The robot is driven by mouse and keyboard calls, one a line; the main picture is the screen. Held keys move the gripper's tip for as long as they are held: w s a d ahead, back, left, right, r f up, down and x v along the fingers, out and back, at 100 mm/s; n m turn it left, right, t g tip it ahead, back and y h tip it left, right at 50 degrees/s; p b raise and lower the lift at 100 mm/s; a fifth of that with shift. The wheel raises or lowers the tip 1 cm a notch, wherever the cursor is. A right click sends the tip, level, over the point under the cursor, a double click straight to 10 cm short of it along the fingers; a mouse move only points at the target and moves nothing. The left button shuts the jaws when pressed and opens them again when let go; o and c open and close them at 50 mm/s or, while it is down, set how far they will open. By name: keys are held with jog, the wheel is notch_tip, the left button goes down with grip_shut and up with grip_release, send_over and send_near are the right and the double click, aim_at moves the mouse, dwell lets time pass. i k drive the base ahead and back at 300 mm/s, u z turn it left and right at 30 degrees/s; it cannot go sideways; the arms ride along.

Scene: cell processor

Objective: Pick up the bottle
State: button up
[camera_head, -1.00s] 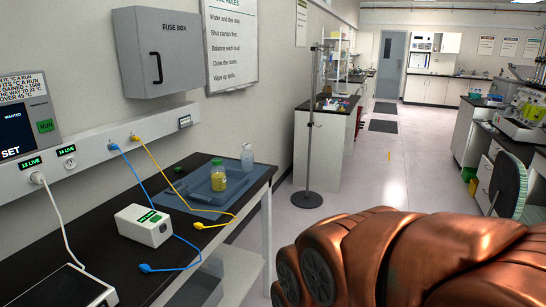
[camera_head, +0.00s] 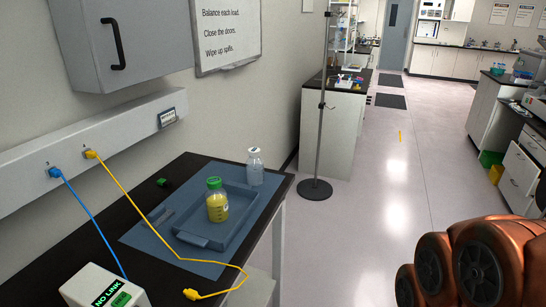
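A bottle with a green cap and yellow liquid (camera_head: 217,206) stands upright in a shallow blue-grey tray (camera_head: 238,232) on the black bench. A second bottle, clear with a pale cap (camera_head: 255,168), stands upright behind it to the right, by the tray's far end. My gripper is not in view. Only copper-coloured links of my arm show at the lower right, well apart from both bottles.
A yellow cable (camera_head: 133,206) runs from the wall strip across the bench, past the tray's near side. A white box marked NO LINK (camera_head: 104,288) sits at the near left. A stand (camera_head: 315,189) rises beyond the bench. Floor to the right (camera_head: 375,210) is clear.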

aim_at(254, 165)
jog(key=u, duration=0.3)
jog(key=i, duration=0.85)
jog(key=u, duration=1.05)
jog(key=i, duration=0.45)
jog(key=u, duration=0.45)
